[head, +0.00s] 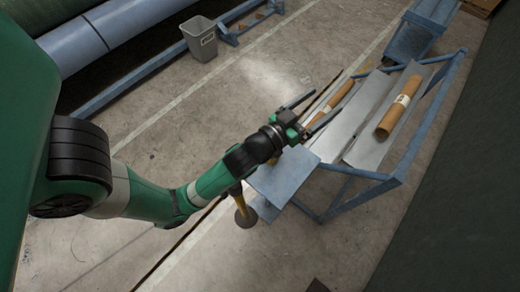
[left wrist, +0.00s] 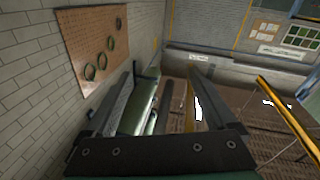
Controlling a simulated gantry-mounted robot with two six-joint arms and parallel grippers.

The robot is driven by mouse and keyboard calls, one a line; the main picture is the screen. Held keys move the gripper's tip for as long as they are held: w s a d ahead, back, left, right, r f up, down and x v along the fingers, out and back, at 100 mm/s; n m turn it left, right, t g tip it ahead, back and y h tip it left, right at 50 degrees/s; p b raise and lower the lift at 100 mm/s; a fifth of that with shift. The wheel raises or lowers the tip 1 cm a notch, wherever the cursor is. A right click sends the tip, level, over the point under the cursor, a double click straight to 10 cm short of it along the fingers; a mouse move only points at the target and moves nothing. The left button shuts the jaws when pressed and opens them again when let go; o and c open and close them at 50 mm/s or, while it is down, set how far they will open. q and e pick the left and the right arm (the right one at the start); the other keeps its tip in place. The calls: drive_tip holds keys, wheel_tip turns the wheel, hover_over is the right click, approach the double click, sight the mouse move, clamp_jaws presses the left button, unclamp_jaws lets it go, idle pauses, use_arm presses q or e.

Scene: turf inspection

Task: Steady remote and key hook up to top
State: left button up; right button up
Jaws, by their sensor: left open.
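I cannot make out a remote or a key hook in either view. My left gripper (head: 326,102) is open in the head view, with its two dark fingers spread apart near the left side of a blue metal rack (head: 385,180). I see nothing between its fingers. The left wrist view also shows the open left gripper (left wrist: 160,74), its fingers on either side of a green shape that I cannot identify. My right gripper is in neither view.
A brown roll (head: 333,102) and another labelled roll (head: 398,108) lie on the rack's grey trays. A grey bin (head: 200,42) stands at the back. Large pipes (head: 75,45) lie at upper left. In the wrist view, a brown board (left wrist: 90,40) with green rings hangs on the wall.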

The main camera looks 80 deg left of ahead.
use_arm(q)
drive_tip(key=s+a+f+g+b, duration=0.25)
drive_tip(key=s+f, duration=0.45)
drive_tip(key=f, duration=0.4)
drive_tip(key=s+a+f+g+b, duration=0.1)
drive_tip(key=s+f+g, duration=0.35)
drive_tip(key=f, duration=0.75)
drive_tip(key=w+a+f+t, duration=0.1)
drive_tip(key=w+a+f, duration=0.2)
drive_tip(key=w+a, duration=0.2)
drive_tip(key=shift+w+a+f+p, duration=0.3)
drive_tip(key=shift+w+f+p, duration=0.1)
drive_tip(key=shift+w, duration=0.5)
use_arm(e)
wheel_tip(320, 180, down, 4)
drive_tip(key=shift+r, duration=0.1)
use_arm(q)
clamp_jaws()
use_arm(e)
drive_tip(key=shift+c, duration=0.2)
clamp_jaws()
